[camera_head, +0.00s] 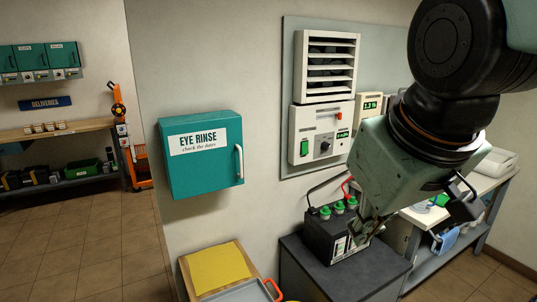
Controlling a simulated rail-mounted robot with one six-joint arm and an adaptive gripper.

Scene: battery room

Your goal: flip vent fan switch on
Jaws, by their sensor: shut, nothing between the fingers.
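The vent fan unit is on the wall, with a white louvred grille (327,66) above a white control box (320,130). The box carries a green rocker switch (304,148) at lower left, a dark knob (325,147), a small orange-red lever (338,116) and a lit green display (343,134). The labels are too small to read, and I cannot tell which way the rocker is set. My gripper (365,233) is shut and empty, pointing down, right of and below the control box and apart from it. In this view its fingertips overlap the battery's right side.
A dark battery (325,236) with green caps and cables stands on a grey cabinet (345,278) below the fan unit. A teal eye rinse box (202,155) hangs to the left. A bench (488,190) stands at right. The wall before the controls is unobstructed.

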